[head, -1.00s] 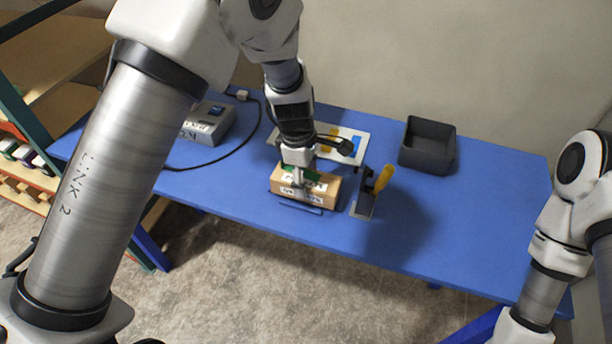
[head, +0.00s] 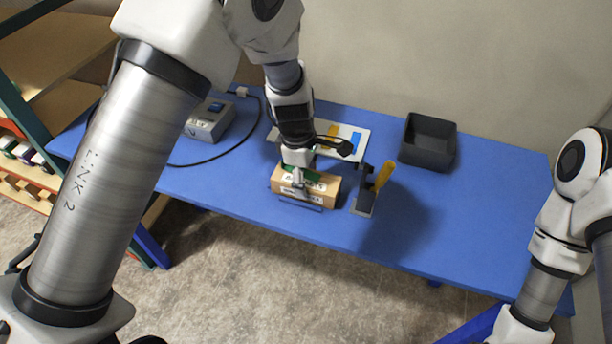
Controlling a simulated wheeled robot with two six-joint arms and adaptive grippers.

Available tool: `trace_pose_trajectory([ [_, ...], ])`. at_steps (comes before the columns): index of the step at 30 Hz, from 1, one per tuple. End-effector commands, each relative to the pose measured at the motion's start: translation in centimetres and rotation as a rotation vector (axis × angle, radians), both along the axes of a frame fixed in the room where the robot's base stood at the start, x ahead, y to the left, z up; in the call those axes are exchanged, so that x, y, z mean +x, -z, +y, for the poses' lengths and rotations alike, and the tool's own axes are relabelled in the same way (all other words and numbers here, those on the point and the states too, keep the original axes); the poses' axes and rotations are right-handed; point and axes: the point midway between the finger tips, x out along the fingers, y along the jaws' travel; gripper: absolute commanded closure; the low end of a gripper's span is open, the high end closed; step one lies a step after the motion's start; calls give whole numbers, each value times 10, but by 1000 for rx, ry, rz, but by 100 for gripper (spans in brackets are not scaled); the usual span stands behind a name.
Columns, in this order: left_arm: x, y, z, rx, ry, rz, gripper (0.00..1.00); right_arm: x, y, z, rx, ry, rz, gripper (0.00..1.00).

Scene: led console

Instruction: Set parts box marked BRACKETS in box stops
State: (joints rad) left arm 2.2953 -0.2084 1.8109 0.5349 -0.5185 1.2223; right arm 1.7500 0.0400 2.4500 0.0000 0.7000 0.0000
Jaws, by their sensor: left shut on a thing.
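The parts box (head: 322,192) is a tan carton with white labels, in the middle of the blue table; its lettering is too small to read. My left gripper (head: 300,184) comes down from above and is shut on the box. The gripper hides part of the box's top. A thin blue bar (head: 300,206), perhaps one of the box stops, lies along the box's near side. I cannot tell whether the box touches it or rests on the table. My right arm shows at the right edge, but its gripper is out of view.
A toggle clamp with a yellow handle (head: 383,176) stands just right of the box. Behind is a white board (head: 361,133) with yellow and blue patches. A dark open bin (head: 428,143) stands back right, a grey device (head: 209,122) with a cable back left. The table's right is clear.

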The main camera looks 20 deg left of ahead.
Motion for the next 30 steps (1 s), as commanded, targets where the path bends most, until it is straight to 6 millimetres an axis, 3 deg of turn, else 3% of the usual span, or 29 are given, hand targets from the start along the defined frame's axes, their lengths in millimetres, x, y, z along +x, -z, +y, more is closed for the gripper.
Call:
trace_pose_trajectory([
  [13,0,3,0,0,0,0,84,0,1,0,0,0,0,60],
  [14,0,3,0,0,0,0,31,0,1,0,0,0,0,60],
  [15,0,3,0,0,0,0,17,0,1,0,0,0,0,60],
  [16,0,3,0,0,0,0,9,0,1,0,0,0,0,60],
  [26,0,2,0,0,0,0,9,0,1,0,0,0,0,60],
  [30,1,-13,2,-1,-1,-2,9,0,1,0,0,0,0,60],
])
